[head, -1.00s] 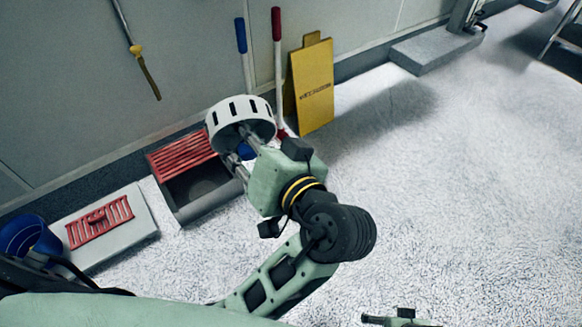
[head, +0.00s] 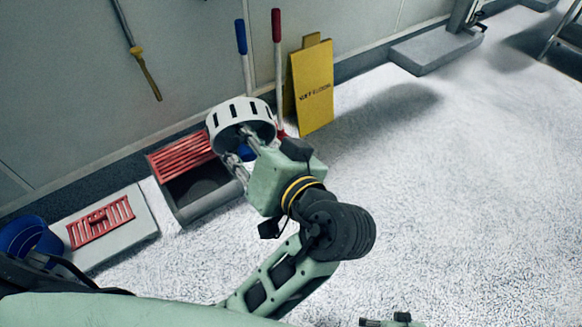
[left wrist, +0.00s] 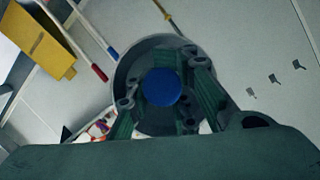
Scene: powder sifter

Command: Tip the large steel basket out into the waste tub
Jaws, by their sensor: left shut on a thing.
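The large steel basket (head: 240,112), a pale round drum with slots around its wall, is held in the air near the wall. My left gripper (head: 240,150) is shut on it. The basket is tilted, and its hollow side faces my gripper. The left wrist view looks at the basket (left wrist: 121,75) between the gripper fingers (left wrist: 162,105), with a blue disc in its middle. A grey tub (head: 207,212) with a red slatted grate stands on the floor below the basket; I take it for the waste tub. My right gripper's fingers are out of view.
A grey box (head: 140,228) with a red rack stands left of the tub, beside a blue bucket (head: 30,238). A yellow floor sign (head: 312,90) and blue- and red-handled tools (head: 277,60) stand behind the basket. Small coloured bits (left wrist: 100,128) show below the basket. The right floor is open.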

